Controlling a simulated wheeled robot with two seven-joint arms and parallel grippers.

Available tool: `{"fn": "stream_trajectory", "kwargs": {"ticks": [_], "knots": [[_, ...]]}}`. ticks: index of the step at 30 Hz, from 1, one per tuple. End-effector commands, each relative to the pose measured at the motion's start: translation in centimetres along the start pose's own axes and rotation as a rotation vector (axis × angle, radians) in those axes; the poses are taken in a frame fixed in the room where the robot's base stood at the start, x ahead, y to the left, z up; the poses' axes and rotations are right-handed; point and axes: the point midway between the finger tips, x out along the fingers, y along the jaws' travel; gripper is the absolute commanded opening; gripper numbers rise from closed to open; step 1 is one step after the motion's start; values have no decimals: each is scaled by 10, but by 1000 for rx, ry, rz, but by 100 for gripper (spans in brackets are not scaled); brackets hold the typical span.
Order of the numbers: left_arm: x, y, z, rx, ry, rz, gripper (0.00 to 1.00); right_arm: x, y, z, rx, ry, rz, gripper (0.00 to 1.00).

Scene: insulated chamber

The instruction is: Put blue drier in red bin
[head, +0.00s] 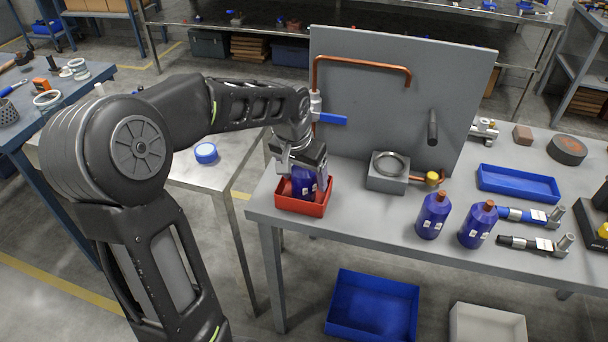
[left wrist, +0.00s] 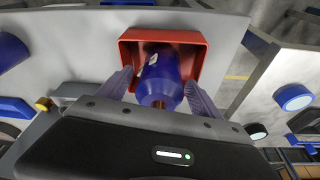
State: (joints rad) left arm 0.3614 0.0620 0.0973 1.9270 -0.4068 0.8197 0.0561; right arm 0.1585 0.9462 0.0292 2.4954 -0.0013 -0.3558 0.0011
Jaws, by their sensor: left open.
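A blue drier (head: 305,182) with a copper stub is within the red bin (head: 308,209), at the front left of the grey bench. In the left wrist view the drier (left wrist: 163,78) shows inside the walls of the red bin (left wrist: 194,38), its copper end toward my gripper. My left gripper (head: 304,172) is just above the bin. Its two fingers (left wrist: 158,88) are spread, one on each side of the drier, with gaps visible. The drier's lower end is hidden. Two more blue driers, one left (head: 433,216) and one right (head: 478,224), stand upright on the bench. My right gripper is out of view.
A grey upright panel (head: 385,110) with copper pipe and a blue-handled valve (head: 332,119) rises behind the bin. A grey block fitting (head: 387,183) stands right of it. A blue tray (head: 518,184) and tools lie further right. A blue crate (head: 373,306) is below the bench.

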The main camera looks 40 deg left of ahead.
Motion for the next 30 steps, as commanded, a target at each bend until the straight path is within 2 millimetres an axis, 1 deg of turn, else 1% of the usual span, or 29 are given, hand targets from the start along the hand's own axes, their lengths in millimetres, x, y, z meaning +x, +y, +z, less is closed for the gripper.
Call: {"fn": "stream_trajectory", "kwargs": {"ticks": [4, 8, 11, 18, 22, 25, 30], "knots": [[-3, 0, -1, 0, 0, 0, 75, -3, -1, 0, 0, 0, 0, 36], [-12, 0, -2, -1, 3, -1, 75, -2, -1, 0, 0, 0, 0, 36], [-27, 0, -2, -2, 4, -1, 75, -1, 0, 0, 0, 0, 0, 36], [-77, 0, -2, -1, 6, 0, 75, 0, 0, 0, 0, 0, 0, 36], [-102, 0, -2, 0, 4, 0, 75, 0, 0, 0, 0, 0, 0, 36], [-114, 0, -1, 0, 2, -1, 75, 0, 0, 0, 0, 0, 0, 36], [-123, 0, -1, 0, 0, 0, 75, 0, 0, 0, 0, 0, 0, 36]]}}
